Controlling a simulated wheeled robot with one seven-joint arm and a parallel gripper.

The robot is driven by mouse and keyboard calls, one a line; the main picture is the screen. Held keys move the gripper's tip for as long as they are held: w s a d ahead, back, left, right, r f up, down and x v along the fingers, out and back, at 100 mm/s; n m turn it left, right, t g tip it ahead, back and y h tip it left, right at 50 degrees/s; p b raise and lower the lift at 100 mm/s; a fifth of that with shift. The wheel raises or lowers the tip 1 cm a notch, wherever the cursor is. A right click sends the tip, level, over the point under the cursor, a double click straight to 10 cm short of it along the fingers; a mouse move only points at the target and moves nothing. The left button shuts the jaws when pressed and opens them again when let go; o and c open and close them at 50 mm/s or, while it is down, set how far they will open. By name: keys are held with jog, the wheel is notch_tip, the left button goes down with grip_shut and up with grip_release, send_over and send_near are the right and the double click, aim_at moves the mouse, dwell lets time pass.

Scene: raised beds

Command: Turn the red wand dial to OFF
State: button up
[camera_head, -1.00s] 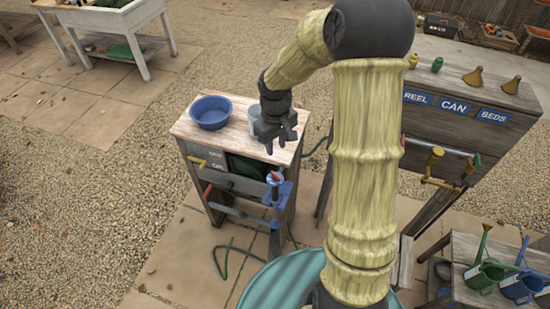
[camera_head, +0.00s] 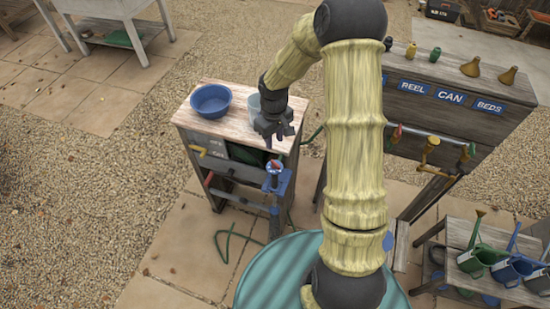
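The red dial (camera_head: 274,166) sits on top of a blue fitting (camera_head: 277,185) at the front right of the wooden stand (camera_head: 200,138). It looks small, and its pointer setting cannot be read. My gripper (camera_head: 274,143) hangs just above the dial in the picture, pointing down at the stand's front right edge. Its two dark fingertips look apart with nothing between them. No contact with the dial shows. Small pale lettering on the stand's grey front panel (camera_head: 212,148) seems to include OFF, near a yellow lever (camera_head: 198,149).
A bench with blue signs (camera_head: 450,97) is at right, watering cans (camera_head: 480,260) at lower right.

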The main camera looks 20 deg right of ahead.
aim_at(274, 162)
notch_tip(274, 162, down, 12)
jog(key=p, duration=0.2)
jog(key=shift+r+p, duration=0.1)
jog(key=shift+p, duration=0.3)
jog(key=shift+c, duration=0.4)
